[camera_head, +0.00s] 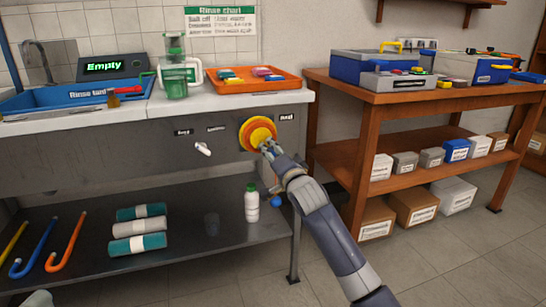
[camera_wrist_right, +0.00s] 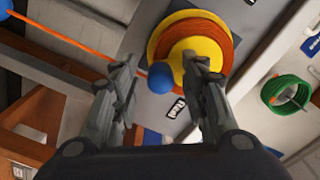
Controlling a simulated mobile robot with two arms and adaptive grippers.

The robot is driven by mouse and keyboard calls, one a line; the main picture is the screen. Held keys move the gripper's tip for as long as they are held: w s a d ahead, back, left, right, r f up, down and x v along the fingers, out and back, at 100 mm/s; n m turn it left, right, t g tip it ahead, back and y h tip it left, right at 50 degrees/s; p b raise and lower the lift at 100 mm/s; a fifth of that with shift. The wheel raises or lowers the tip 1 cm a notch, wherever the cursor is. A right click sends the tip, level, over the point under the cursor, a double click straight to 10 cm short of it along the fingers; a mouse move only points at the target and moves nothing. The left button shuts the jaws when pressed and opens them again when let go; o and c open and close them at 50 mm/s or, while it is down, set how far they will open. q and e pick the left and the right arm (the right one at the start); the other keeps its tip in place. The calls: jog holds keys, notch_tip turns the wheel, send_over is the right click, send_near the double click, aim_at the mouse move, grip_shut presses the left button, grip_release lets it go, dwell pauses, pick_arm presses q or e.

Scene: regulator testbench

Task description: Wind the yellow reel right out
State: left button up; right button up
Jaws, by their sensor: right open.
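The yellow reel (camera_head: 258,133) with an orange-red middle is on the grey front of the bench, below the worktop. In the right wrist view the reel (camera_wrist_right: 160,38) shows beyond my fingers, with a blue ball-shaped knob (camera_wrist_right: 160,78) in front of its edge. My right gripper (camera_head: 268,149) is in front of the reel's lower right edge. Its fingers are open (camera_wrist_right: 164,76) on either side of the blue knob, with gaps visible. An orange cord (camera_wrist_right: 80,45) runs from near the reel to another blue ball (camera_wrist_right: 5,8). That ball (camera_head: 276,201) shows below my wrist. My left gripper is out of view.
A white lever (camera_head: 203,149) sticks out left of the reel. A white bottle (camera_head: 251,205) with a green cap stands on the lower shelf (camera_head: 180,254). A wooden shelf unit (camera_head: 365,150) stands at the right. Open floor (camera_head: 470,262) lies in front of it.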

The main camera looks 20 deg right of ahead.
jog(key=shift+w, duration=0.25)
grip_shut()
